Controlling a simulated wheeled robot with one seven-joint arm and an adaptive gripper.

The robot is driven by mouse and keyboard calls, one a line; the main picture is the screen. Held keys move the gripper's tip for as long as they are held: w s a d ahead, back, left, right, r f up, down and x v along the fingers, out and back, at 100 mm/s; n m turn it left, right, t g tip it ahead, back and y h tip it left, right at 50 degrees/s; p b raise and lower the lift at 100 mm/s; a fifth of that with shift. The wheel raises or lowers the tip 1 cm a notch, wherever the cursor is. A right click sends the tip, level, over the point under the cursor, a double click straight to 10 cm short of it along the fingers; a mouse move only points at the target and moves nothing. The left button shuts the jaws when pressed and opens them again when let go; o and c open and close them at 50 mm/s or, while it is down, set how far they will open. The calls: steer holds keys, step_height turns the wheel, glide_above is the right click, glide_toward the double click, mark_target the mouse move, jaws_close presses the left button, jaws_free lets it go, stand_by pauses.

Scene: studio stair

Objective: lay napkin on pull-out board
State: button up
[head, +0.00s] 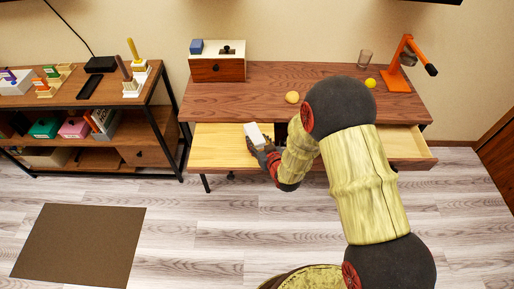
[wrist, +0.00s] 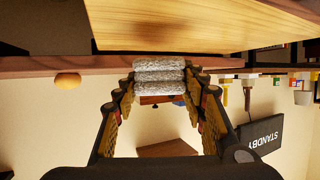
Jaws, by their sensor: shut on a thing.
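The napkin (head: 254,131) is a small pale folded bundle. In the wrist view the napkin (wrist: 160,76) looks grey-white, with stacked rounded folds between my fingertips. My gripper (head: 265,152) is shut on it; the gripper also shows in the wrist view (wrist: 162,92), with a finger on each side of the folds. The pull-out board (head: 218,150) is a light wood panel extending from the desk's front left. My gripper and the napkin are over its right part in the head view; I cannot tell whether the napkin touches it. The board also shows in the wrist view (wrist: 190,22).
The desk (head: 265,86) holds a small drawer box (head: 218,68), a tan ball (head: 292,97), a glass (head: 364,60), a yellow ball (head: 370,83) and an orange lamp (head: 400,72). An open drawer (head: 410,148) juts out at right. The board's left part is clear.

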steer(key=shift+w+a+f, duration=0.1)
steer(key=shift+w+f, duration=0.05)
steer(key=shift+f, duration=0.05)
steer(key=shift+w+f+b, duration=0.15)
steer(key=shift+f+b, duration=0.75)
steer(key=shift+f, duration=0.7)
steer(key=shift+f, duration=0.1)
steer(key=shift+f, duration=0.15)
steer(key=o, duration=1.2)
